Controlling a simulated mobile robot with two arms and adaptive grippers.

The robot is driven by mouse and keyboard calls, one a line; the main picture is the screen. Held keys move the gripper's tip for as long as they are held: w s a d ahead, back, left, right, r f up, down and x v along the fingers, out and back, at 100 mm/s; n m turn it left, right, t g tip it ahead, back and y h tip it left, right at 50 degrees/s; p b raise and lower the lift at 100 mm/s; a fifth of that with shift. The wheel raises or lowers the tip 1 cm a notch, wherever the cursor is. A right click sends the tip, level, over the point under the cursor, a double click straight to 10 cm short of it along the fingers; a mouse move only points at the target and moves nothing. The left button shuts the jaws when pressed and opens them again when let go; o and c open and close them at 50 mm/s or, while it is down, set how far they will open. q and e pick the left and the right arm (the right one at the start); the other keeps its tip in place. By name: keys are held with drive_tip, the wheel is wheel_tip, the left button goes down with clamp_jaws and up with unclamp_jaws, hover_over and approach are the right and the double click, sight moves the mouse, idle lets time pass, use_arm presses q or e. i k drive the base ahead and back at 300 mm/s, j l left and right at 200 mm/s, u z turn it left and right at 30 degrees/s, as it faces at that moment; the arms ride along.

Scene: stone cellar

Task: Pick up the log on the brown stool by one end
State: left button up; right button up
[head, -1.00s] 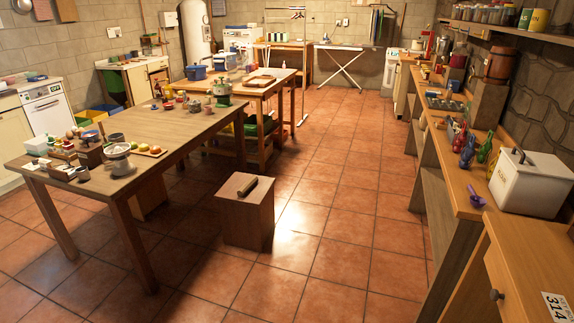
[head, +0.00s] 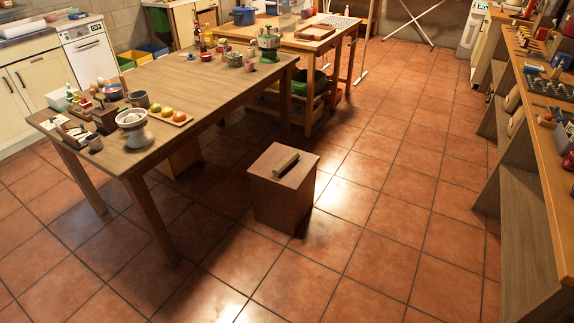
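The log (head: 286,163) is a short dark piece with a paler top side. It lies on top of the brown stool (head: 268,174), a box-shaped block standing on the tiled floor near the middle of the head view. The log lies at a slant, one end toward the upper right and the other toward the lower left. Nothing covers it. Neither of my grippers shows in the head view.
A long wooden table (head: 186,94) with a scale, fruit and jars stands left of the stool. A second table (head: 297,40) stands behind. A long counter (head: 535,110) runs along the right. The tiled floor (head: 390,190) right of and before the stool is clear.

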sight(292, 158)
drive_tip(key=i+l+u, duration=0.2)
drive_tip(key=i+l, duration=0.35)
drive_tip(key=i+l+u, duration=0.2)
drive_tip(key=i+l, duration=0.3)
drive_tip(key=l, duration=0.15)
